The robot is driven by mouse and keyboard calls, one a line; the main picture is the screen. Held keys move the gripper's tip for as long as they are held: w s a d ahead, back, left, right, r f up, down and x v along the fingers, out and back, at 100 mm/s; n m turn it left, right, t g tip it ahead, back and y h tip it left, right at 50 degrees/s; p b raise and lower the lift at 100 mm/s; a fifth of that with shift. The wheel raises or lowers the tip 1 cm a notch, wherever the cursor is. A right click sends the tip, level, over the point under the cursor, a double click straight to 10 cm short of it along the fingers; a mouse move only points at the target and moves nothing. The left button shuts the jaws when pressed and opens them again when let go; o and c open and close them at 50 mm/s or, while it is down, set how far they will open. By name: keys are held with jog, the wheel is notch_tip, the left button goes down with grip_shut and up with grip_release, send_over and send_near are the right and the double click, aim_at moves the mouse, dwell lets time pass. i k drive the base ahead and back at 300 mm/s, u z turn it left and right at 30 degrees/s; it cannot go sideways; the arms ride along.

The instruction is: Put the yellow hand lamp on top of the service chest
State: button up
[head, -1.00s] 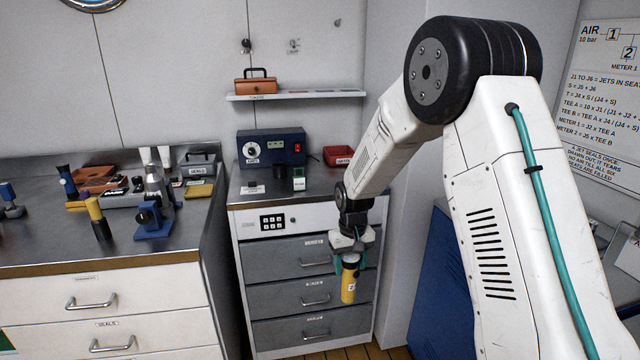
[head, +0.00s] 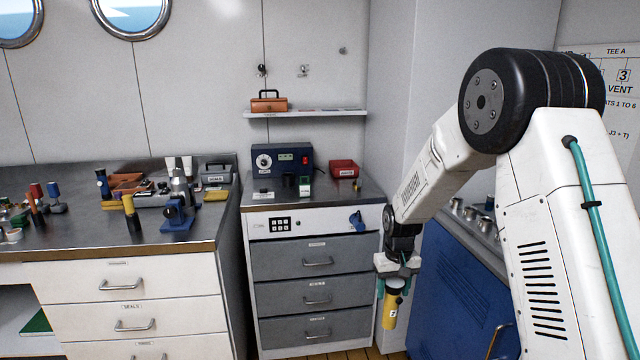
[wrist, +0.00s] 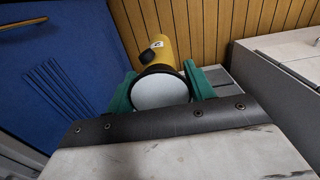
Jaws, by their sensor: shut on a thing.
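The yellow hand lamp (head: 391,308) hangs below my gripper (head: 395,285), which is shut on it. It is roughly upright in the head view, just right of the grey-drawered chest (head: 302,260), apparently the service chest, and below the level of its top. In the wrist view the lamp's yellow body (wrist: 159,50) and pale round end (wrist: 160,91) show between the green fingers of my gripper (wrist: 160,84). The chest top (head: 328,190) carries a blue instrument box (head: 282,160), a red bin (head: 344,169) and small items. Its front middle and right have bare metal.
A shelf (head: 310,113) hangs above the chest. A workbench (head: 60,236) at left holds many tools, including another yellow-and-black upright item (head: 131,212). A blue cabinet (head: 450,290) stands right of the lamp. A blue item (head: 357,221) sticks out from the chest's front.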

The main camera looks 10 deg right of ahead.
aim_at(329, 192)
jog(key=i, duration=0.95)
jog(key=z, duration=0.05)
